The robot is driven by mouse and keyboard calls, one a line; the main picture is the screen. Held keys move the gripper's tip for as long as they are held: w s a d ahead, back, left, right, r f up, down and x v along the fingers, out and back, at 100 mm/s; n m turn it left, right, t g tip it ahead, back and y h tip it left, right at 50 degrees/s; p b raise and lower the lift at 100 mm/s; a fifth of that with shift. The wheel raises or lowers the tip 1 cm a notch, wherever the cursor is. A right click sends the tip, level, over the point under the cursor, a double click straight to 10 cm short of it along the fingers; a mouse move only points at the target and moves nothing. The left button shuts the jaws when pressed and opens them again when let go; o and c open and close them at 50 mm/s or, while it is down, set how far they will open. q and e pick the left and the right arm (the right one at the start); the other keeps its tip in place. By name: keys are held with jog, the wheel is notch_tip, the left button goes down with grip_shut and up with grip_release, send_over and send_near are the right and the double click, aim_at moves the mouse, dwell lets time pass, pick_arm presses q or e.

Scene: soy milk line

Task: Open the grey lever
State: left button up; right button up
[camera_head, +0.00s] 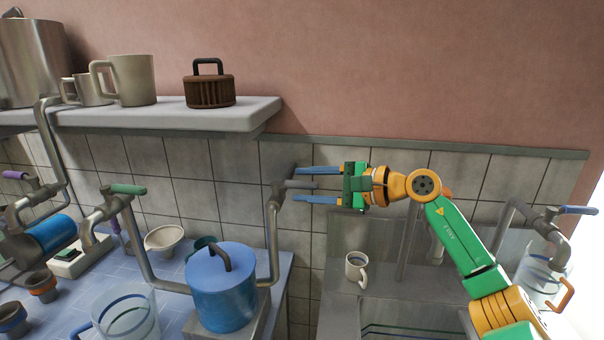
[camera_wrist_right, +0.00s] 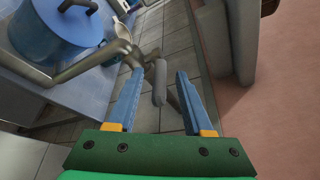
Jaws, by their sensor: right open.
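The grey lever (camera_head: 302,184) is a short rounded handle on the pipe valve to the right of the blue pot. In the right wrist view the grey lever (camera_wrist_right: 160,84) shows in the gap between my fingers. My right gripper (camera_head: 296,184) is open, its two blue fingers pointing left, one above and one below the lever in the head view. The right wrist view also shows my right gripper (camera_wrist_right: 160,74) open, with a visible gap between the lever and each finger. I cannot tell the exact depth overlap. My left gripper is not in view.
The blue lidded pot (camera_head: 222,295) stands below left of the valve, with a metal pipe (camera_head: 273,240) beside it. A shelf (camera_head: 185,115) with mugs overhangs at upper left. A green lever (camera_head: 128,189) is farther left. A white mug (camera_head: 356,268) stands by the sink.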

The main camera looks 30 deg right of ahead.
jog(key=shift+w+a, duration=0.3)
jog(key=shift+w, duration=0.25)
jog(key=shift+w+f, duration=0.3)
jog(key=shift+f, duration=0.05)
jog(key=shift+s+r, duration=0.1)
jog(key=shift+s, duration=0.1)
grip_shut()
dwell(0.5)
